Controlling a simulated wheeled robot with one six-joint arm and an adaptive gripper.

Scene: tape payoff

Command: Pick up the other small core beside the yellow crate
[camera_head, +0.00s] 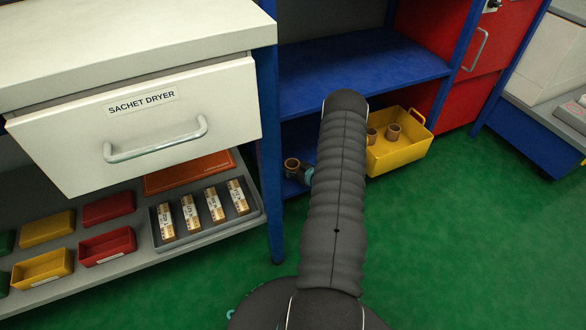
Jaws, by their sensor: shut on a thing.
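A small brown core (291,165) is on the left side of my arm, left of the yellow crate (405,154), at the low blue shelf. My gripper (299,173) is at this core and shut on it. Only a little of the gripper shows, with a teal part beside the core. My dark arm hides the rest of it and the space between the core and the crate. Two more brown cores, one of them (393,132) upright, are inside the crate. I cannot tell whether the held core still touches the shelf.
A blue shelf board (360,71) lies above the core and crate. A blue post (270,140) stands close on the left. The sachet dryer drawer (140,125) sticks out at left, above a tray (206,218) of labelled packets. Green floor is clear at right.

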